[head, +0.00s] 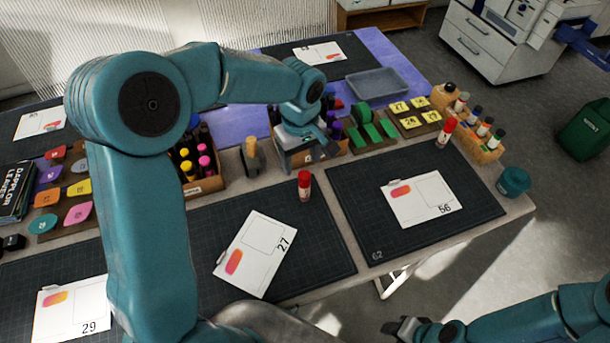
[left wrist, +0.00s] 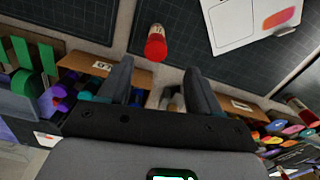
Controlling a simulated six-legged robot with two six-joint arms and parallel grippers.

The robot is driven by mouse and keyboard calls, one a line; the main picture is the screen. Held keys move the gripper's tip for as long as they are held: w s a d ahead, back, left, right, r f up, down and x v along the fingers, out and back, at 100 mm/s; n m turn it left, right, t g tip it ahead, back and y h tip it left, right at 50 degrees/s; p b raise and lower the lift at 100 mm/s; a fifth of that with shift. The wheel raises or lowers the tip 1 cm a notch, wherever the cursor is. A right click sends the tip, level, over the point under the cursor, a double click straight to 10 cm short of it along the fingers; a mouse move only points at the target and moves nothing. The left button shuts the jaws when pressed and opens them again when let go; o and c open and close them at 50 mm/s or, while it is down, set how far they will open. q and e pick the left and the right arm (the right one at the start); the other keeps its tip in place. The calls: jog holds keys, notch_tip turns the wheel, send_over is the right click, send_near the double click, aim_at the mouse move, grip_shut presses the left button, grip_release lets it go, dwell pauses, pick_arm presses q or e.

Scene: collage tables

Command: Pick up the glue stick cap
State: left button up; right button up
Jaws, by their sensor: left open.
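A glue stick with a red cap (head: 304,184) stands upright near the back edge of the middle dark cutting mat. The red cap also shows in the left wrist view (left wrist: 156,47), just beyond and between my fingertips. My left gripper (left wrist: 159,66) is open and empty there, apart from the cap. In the head view my left gripper (head: 322,142) is above and behind the glue stick, its fingers partly hidden. A second red-capped glue stick (head: 447,132) stands at the back of the right mat. My right gripper (head: 402,327) is at the bottom edge, its jaws unclear.
A card marked 27 (head: 262,240) lies in front of the glue stick. A card marked 56 (head: 432,205) lies on the right mat (head: 365,205). A bottle box (head: 205,184), green blocks (head: 370,133) and a bottle rack (head: 484,152) line the back. The mats around the cards are clear.

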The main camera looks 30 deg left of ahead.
aim_at(304, 175)
pick_arm(q)
jog(key=shift+f, duration=0.65)
jog(key=f, duration=0.4)
jog(key=shift+w+d+p, duration=0.2)
jog(key=shift+d+p, duration=0.15)
jog(key=shift+p, duration=0.05)
jog(key=shift+f, duration=0.45)
jog(key=c, duration=1.1)
jog(key=shift+r, duration=0.1)
